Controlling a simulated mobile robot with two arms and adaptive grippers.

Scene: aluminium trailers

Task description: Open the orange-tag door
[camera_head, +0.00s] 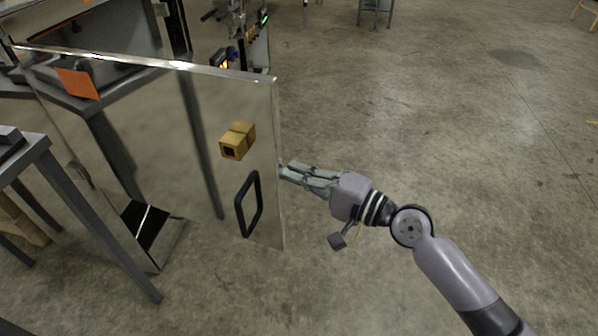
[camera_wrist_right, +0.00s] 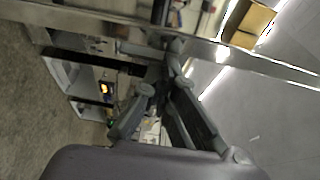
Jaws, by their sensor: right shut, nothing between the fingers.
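The door (camera_head: 160,130) is a shiny metal panel with an orange tag (camera_head: 77,83) near its upper left corner. It stands out at an angle into the room, with its right edge free. On its face are a yellow block (camera_head: 237,141) and a black loop handle (camera_head: 248,204). My right gripper (camera_head: 284,172) is shut and empty at the door's right edge; its fingertips overlap the edge in view, and I cannot tell if they touch it. In the right wrist view, the gripper (camera_wrist_right: 172,65) reaches toward the door edge (camera_wrist_right: 260,62), with the yellow block (camera_wrist_right: 248,22) beyond.
A grey metal table (camera_head: 45,165) stands at the left, close to the door's face. A device with lit displays (camera_head: 225,58) stands behind the door's top edge. A grey stand (camera_head: 375,12) is far back. The concrete floor to the right is clear.

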